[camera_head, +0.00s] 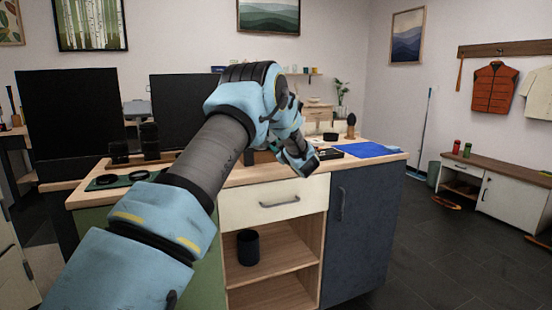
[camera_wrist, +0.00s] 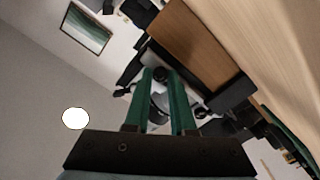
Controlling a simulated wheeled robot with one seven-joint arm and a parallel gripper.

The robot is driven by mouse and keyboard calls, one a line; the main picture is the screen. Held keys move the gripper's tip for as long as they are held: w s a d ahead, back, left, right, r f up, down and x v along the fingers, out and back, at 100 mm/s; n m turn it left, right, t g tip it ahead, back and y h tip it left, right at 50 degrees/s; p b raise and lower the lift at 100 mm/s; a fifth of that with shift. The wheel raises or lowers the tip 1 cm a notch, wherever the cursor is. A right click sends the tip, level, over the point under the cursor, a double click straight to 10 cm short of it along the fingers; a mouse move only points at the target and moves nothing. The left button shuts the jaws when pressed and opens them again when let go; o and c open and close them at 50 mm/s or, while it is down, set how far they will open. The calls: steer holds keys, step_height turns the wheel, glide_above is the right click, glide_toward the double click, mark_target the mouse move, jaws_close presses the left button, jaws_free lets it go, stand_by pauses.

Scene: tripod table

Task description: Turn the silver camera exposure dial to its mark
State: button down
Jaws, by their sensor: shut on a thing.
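My gripper (camera_wrist: 160,74) shows in the wrist view as two green fingers, nearly parallel, with a small dark round part between their tips. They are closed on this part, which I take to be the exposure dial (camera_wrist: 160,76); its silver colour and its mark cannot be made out. A dark shape around the fingertips may be the camera body, but it is too small and shadowed to tell. In the head view my arm reaches over the bench, and my wrist hides the fingertips, the dial and the camera.
The wooden bench (camera_head: 250,176) has a white drawer below. A blue mat (camera_head: 367,150) lies at its right, and a green mat with dark rings (camera_head: 108,180) at its left. Dark monitors stand behind. In the wrist view a wooden block (camera_wrist: 190,45) is close on the right of the fingers.

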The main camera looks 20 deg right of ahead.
steer(key=n+b, duration=0.2)
steer(key=b, duration=0.1)
steer(key=n+b, duration=0.2)
steer(key=b, duration=0.1)
steer(key=shift+f+n, duration=0.3)
steer(key=shift+f, duration=0.1)
steer(key=n+b, duration=0.3)
steer(key=b, duration=0.1)
steer(key=shift+r+n, duration=0.1)
steer(key=shift+n, duration=0.2)
steer(key=shift+r+n+b, duration=0.1)
steer(key=shift+n+b, duration=0.2)
steer(key=shift+b, duration=0.2)
steer(key=shift+r, duration=0.1)
steer(key=c, duration=1)
jaws_free()
steer(key=s, duration=0.3)
steer(key=s+d, duration=0.1)
steer(key=s, duration=0.6)
steer(key=shift+s+d+b, duration=0.15)
steer(key=shift+s+b, duration=0.2)
